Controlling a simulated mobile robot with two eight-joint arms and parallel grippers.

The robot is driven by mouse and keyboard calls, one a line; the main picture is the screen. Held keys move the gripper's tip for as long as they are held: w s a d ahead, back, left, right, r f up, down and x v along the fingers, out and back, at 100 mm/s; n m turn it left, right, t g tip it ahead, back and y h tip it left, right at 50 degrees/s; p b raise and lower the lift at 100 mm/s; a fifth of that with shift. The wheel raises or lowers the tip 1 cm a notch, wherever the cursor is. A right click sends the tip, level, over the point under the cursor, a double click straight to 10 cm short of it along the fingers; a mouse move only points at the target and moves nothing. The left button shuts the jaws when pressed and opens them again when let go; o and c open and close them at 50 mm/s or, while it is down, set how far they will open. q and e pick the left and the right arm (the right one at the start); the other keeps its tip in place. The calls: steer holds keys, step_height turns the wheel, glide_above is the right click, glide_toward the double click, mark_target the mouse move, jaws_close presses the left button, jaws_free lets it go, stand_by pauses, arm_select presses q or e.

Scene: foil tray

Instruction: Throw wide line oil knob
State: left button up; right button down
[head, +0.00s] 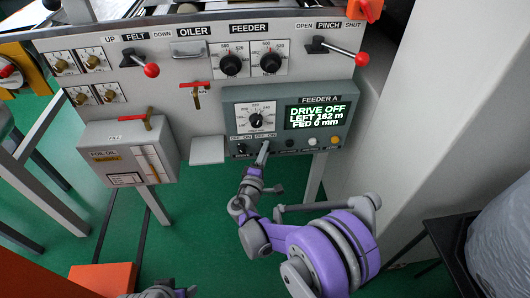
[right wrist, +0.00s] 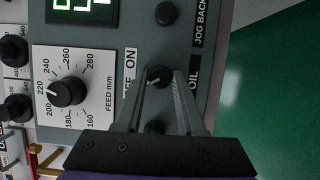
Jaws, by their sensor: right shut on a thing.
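The line oil knob (right wrist: 158,74) is a small black knob on the grey Feeder A panel (head: 229,108). It has OFF and ON labels on one side and OIL lettering on the other in the right wrist view. A light mark on it seems to lean to the OFF side, but the fingers partly cover it. My right gripper (head: 264,146) is shut on this knob, a finger on each side; the wrist view also shows the fingers (right wrist: 160,84). Only a piece of my left arm shows at the bottom edge of the head view.
A similar black knob (head: 241,149) sits just left, and a black jog back button (right wrist: 165,13) just right. White (head: 312,141) and orange (head: 333,140) buttons follow. The feed dial (head: 256,121) and display reading DRIVE OFF are above.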

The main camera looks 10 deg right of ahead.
stand_by(0.3)
steer(key=c, duration=0.5)
jaws_free()
steer(key=p+v, duration=0.1)
steer(key=v, duration=0.9)
steer(key=shift+s+p, duration=0.3)
steer(key=shift+s, duration=0.1)
